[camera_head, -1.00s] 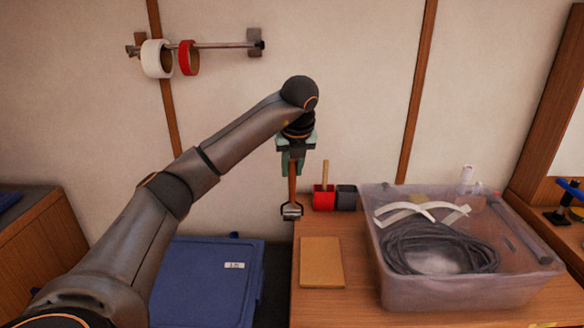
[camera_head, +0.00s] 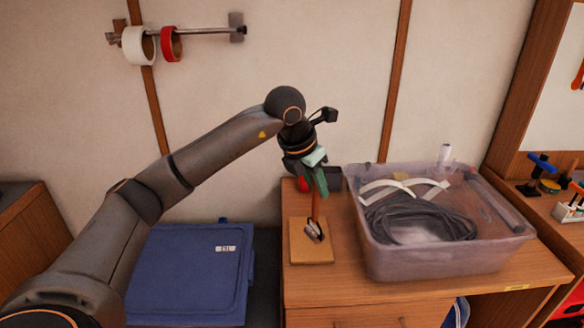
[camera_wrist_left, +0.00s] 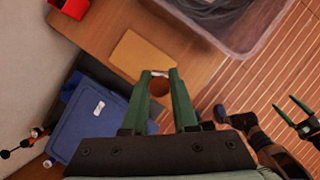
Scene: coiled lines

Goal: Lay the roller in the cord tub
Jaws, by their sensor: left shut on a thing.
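The roller (camera_head: 316,208) has a wooden handle and a metal-framed head. My left gripper (camera_head: 316,188) is shut on its handle, and the roller hangs tilted with its head low in front of the tan board. In the left wrist view the handle end (camera_wrist_left: 159,86) shows between the fingers of my left gripper (camera_wrist_left: 160,76). The cord tub (camera_head: 440,260) is a translucent, open-topped bin to the right of the roller. Dark coiled cord (camera_head: 418,218) and pale strips lie in it. My right gripper (camera_wrist_left: 284,104) shows at the right of the wrist view, its fingers apart and empty.
The tan board (camera_head: 300,250) lies on the wooden bench (camera_head: 350,290), left of the tub. A dark cup (camera_head: 333,180) and a red one stand behind. A white bottle (camera_head: 444,154) is behind the tub. A blue lidded box (camera_head: 190,270) is at lower left.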

